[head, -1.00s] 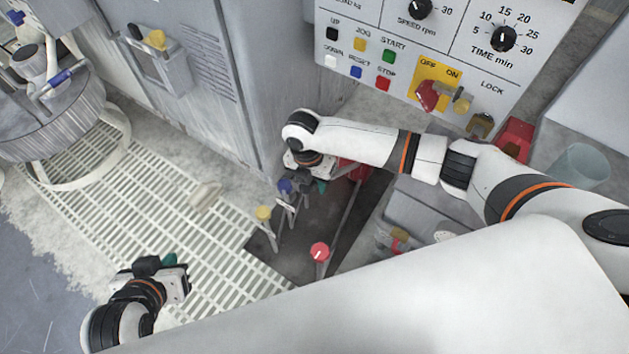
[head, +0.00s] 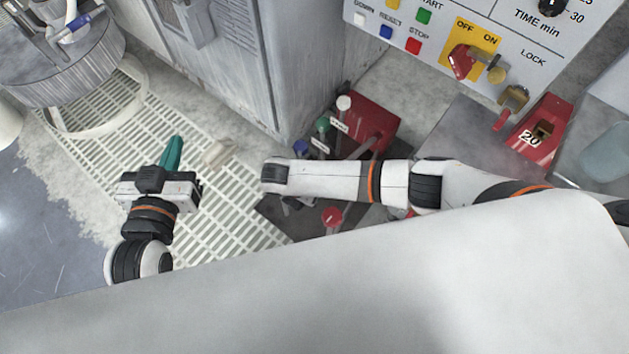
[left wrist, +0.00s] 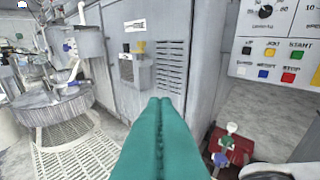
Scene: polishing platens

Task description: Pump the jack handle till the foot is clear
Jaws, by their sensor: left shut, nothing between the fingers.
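My left gripper (head: 174,153) has teal fingers pressed together with nothing between them. It is above the slatted floor grating at the left, its fingers pointing away from me. In the left wrist view the shut teal fingers (left wrist: 158,135) fill the lower middle. My right arm (head: 330,180) reaches in from the right over a dark floor plate, and its wrist hides the right gripper's fingers. A red housing (head: 378,118) sits by the cabinet's corner near levers with a white knob (head: 343,102), a green knob (head: 323,124) and a blue knob (head: 301,147). I cannot tell which part is the jack handle or the foot.
A red-knobbed lever (head: 332,216) stands in front of my right arm. The grey cabinet (head: 250,70) and the control panel (head: 445,30) bound the back. A red box marked 20 (head: 540,133) is at the right.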

